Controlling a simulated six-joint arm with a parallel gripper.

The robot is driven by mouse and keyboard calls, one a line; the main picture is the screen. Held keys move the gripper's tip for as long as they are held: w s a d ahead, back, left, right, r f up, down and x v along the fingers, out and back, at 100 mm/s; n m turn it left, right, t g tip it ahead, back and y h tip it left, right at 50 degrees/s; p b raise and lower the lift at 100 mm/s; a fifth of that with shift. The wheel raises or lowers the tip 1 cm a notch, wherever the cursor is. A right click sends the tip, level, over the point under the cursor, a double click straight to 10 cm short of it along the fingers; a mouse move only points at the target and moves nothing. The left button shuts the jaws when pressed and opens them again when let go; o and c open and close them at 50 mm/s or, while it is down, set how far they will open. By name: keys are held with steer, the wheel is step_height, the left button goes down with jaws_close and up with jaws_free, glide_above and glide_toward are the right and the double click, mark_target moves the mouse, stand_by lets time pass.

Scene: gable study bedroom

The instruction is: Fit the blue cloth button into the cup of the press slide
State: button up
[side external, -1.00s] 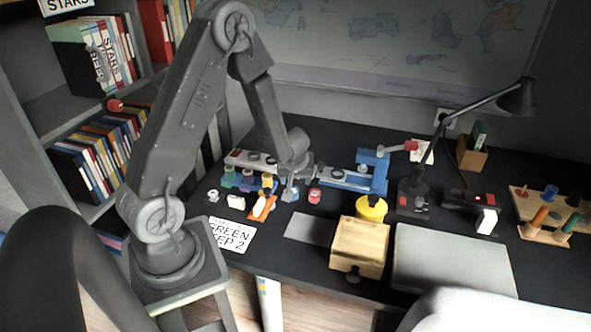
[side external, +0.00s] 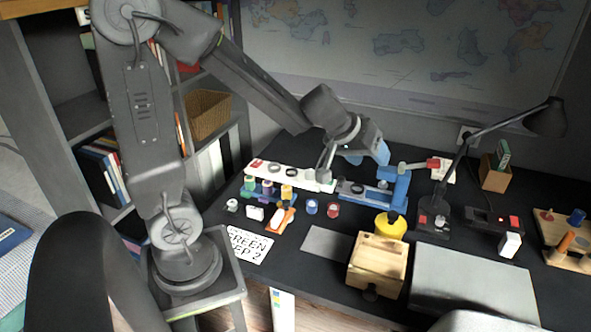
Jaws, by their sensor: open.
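The blue cloth button (side external: 312,207) appears as a small round blue piece on the dark desk, left of a similar red piece (side external: 333,210). The blue press (side external: 396,188) stands behind and to the right, with a red-tipped lever. Its slide (side external: 362,191) extends to the left; a dark round spot on it appears to be the cup, and I cannot make out anything in it. My gripper (side external: 325,172) hangs above the desk near the slide's left end, behind and above the blue button. It is open and holds nothing that I can see.
A white strip with dark round spots (side external: 285,172) lies behind a rack of coloured spools (side external: 268,190). A yellow round piece (side external: 390,226) and wooden box (side external: 378,262) stand in front of the press. A lamp (side external: 468,150) stands at right. A grey mat (side external: 326,242) is bare.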

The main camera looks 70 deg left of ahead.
steer(key=s+d+r+m+h, duration=0.1)
steer(key=s+d+r+m, duration=0.1)
steer(key=s+d+r, duration=0.1)
steer(key=s+d+r+m+g+h, duration=0.1)
steer(key=s+d+r+m, duration=0.2)
steer(key=s+d, duration=0.2)
steer(key=s, duration=0.3)
steer(key=shift+d+r, duration=0.15)
steer(key=shift+d, duration=0.2)
steer(key=shift+o, duration=0.5)
steer(key=s+a+m+g+y, duration=0.1)
steer(key=s+a+y, duration=0.1)
steer(key=s, duration=0.6)
steer(key=shift+s+g+y, duration=0.2)
steer(key=shift+g+y, duration=0.1)
steer(key=shift+s+a+f, duration=0.1)
steer(key=shift+s+f, duration=0.1)
steer(key=shift+w, duration=0.1)
